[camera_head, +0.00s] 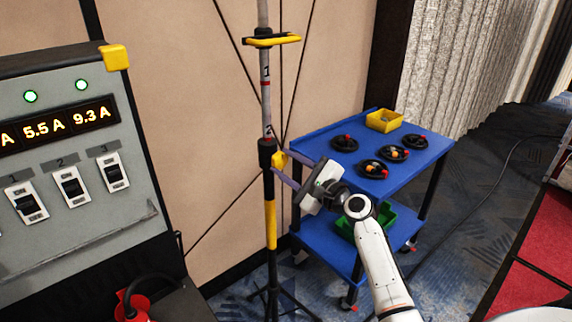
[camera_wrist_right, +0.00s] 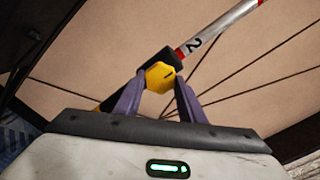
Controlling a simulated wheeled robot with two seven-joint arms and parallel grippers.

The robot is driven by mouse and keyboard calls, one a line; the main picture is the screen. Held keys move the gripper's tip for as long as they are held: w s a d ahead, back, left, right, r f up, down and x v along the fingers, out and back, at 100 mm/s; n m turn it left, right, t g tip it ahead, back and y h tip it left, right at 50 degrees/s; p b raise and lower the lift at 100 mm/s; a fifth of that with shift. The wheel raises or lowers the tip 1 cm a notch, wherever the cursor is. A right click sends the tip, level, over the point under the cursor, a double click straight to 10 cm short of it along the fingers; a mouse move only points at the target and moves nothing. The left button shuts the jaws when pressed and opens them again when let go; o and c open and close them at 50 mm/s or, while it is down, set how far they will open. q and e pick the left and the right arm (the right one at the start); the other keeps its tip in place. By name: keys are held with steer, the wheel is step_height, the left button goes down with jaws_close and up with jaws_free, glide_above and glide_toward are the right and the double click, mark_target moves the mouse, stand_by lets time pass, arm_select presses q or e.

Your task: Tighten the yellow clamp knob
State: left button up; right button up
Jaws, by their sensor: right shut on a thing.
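The yellow clamp knob (camera_head: 279,160) sits on the black collar (camera_head: 266,152) of an upright stand pole, just below the mark 2. In the right wrist view the knob (camera_wrist_right: 160,77) is a yellow lobed shape with a dark slot mark, between two purple fingers. My right gripper (camera_head: 277,166) comes in from the right and is shut on the knob, one finger on each side. It also shows in the right wrist view (camera_wrist_right: 160,85). My left gripper is not in view.
A blue cart (camera_head: 328,138) behind my right arm carries a yellow bin (camera_head: 384,120) and several dark round items. A grey panel (camera_head: 60,150) with lit displays and switches stands at left. A red extinguisher (camera_head: 134,302) is below it. A tripod base spreads under the pole.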

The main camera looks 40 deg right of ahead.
steer(key=shift+f, duration=0.1)
steer(key=o, duration=1)
steer(key=shift+o, duration=0.2)
steer(key=s, duration=1)
steer(key=shift+s+d+b, duration=0.2)
steer(key=shift+d+b, duration=0.2)
steer(key=shift+b, duration=0.05)
steer(key=s+a+f+n+g, duration=0.3)
steer(key=s+a+f+n, duration=0.3)
steer(key=f, duration=0.5)
steer(key=s+a+f+n+g, duration=0.3)
steer(key=a+f+n, duration=0.45)
steer(key=f, duration=0.35)
steer(key=s+a+f+n+g, duration=0.1)
steer(key=s+a+f+n, duration=0.4)
steer(key=s+n, duration=0.2)
steer(key=s+a+f+n+g+y, duration=0.1)
steer(key=s+a+f+n+g, duration=0.1)
steer(key=s+a+f+n, duration=0.2)
steer(key=s+a+n, duration=0.2)
steer(key=s+n, duration=0.1)
steer(key=s, duration=0.1)
steer(key=shift+a+f+n, duration=0.15)
steer(key=shift+f+n, duration=0.2)
